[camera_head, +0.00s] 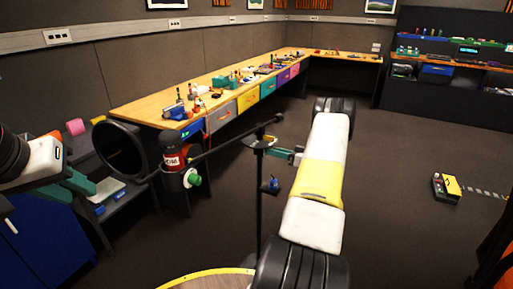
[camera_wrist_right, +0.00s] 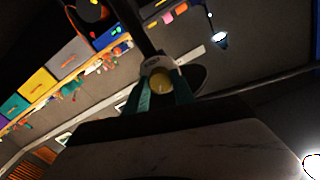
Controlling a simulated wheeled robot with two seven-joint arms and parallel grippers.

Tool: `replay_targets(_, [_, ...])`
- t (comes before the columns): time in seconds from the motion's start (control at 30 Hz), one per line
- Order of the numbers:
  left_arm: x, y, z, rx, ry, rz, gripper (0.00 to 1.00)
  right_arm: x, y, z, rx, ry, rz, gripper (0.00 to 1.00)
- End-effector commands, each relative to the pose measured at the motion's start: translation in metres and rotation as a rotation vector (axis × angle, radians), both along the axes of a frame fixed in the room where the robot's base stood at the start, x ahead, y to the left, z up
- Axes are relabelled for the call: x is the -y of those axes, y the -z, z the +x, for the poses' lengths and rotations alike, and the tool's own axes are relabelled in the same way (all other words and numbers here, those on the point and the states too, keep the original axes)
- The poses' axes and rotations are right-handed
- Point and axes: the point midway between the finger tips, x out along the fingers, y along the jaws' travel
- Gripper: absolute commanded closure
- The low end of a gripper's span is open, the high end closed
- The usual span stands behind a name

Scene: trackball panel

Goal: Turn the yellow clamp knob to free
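The yellow clamp knob (camera_wrist_right: 160,82) sits on a pale collar on a dark pole in the right wrist view. The teal fingers of my right gripper (camera_wrist_right: 161,90) flank the knob and appear to touch both its sides. In the head view my right gripper (camera_head: 284,153) is at the upper part of a black stand (camera_head: 260,195), and the knob cannot be made out there. A long dark boom (camera_head: 225,147) crosses the stand's top. My left gripper (camera_head: 74,187) is at the left, apart from the stand, with its teal fingers apart and nothing visible between them.
A black round disc (camera_head: 120,151) and a dark cylinder with a red band (camera_head: 173,161) are at the boom's left end. A wooden workbench (camera_head: 142,108) with coloured drawers runs along the wall. A yellow and black box (camera_head: 447,187) lies on the open floor at right.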

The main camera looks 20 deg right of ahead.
Motion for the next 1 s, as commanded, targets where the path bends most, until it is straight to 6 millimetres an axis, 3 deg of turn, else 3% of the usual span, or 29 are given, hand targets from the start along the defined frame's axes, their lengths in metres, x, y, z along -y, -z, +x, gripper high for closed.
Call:
replay_targets(0.47, [0.0000, 0.0000, 0.0000, 0.000, 0.000, 0.000, 0.69, 0.0011, 0.0001, -0.0005, -0.051, 0.003, 0.059, 1.00])
replay_targets(1.0, [0.0000, 0.0000, 0.0000, 0.000, 0.000, 0.000, 0.69, 0.0010, -0.0002, -0.0009, -0.349, 0.003, 0.408, 1.00])
